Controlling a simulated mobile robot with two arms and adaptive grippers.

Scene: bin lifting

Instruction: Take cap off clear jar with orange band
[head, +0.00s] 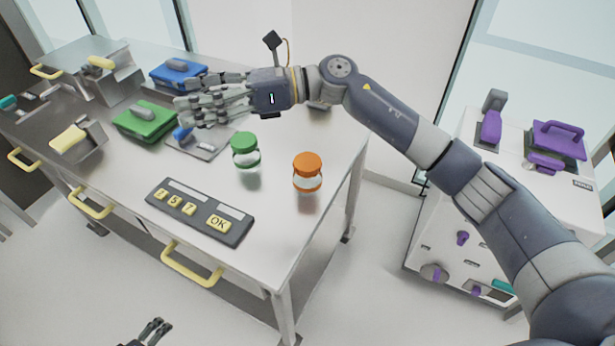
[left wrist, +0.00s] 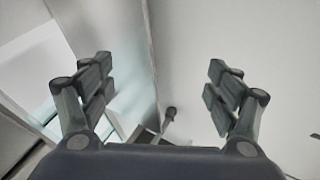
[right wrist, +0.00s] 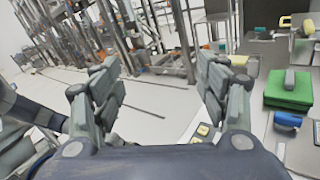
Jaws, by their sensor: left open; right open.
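The clear jar with orange band (head: 308,183) stands upright near the right end of the metal table, with its orange cap (head: 307,162) on top. My right gripper (head: 188,99) is open and empty. It is over the back of the table, up and left of the jar and apart from it, fingers pointing left. Its spread fingers also show in the right wrist view (right wrist: 157,72), with nothing between them. My left gripper (head: 155,330) is low at the bottom edge, in front of the table. The left wrist view shows it open and empty (left wrist: 158,75).
A jar with a green cap (head: 245,150) stands left of the orange one. A keypad (head: 201,211) lies in front. Green (head: 145,122) and blue (head: 178,75) blocks are farther left. A white cabinet (head: 455,232) with purple parts stands right. The table's right corner is clear.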

